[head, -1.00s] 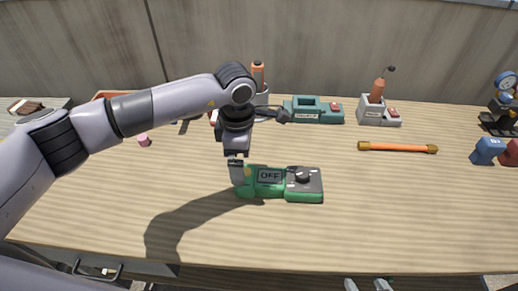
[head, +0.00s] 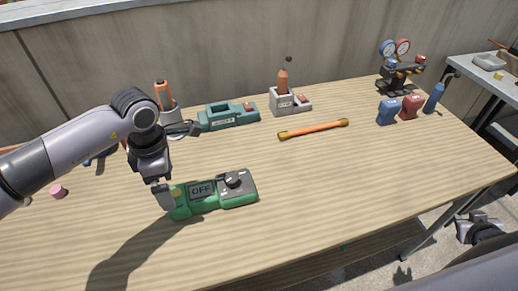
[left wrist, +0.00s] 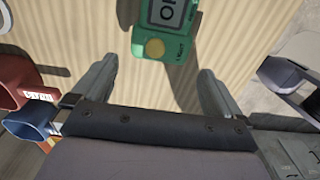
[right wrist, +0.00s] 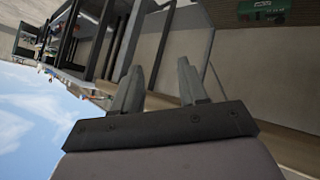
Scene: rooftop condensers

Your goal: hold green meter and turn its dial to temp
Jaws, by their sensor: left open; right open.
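The green meter (head: 214,195) lies flat on the table. Its screen (head: 201,190) reads OFF, and a dark dial (head: 236,181) sits on the grey panel at its right end. My left gripper (head: 163,194) is over the meter's left end. In the left wrist view my left gripper (left wrist: 158,72) is open, with the meter (left wrist: 166,32) ahead of the gap between its fingers; contact cannot be told. The dial is out of that view. My right gripper (head: 478,226) is open and empty, out past the table's front right edge.
Behind the meter stand a teal box (head: 228,116) and a grey holder (head: 290,101). Blue (head: 388,112) and red (head: 411,106) blocks and a gauge set (head: 397,66) stand at the far right. The table right of the meter is clear.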

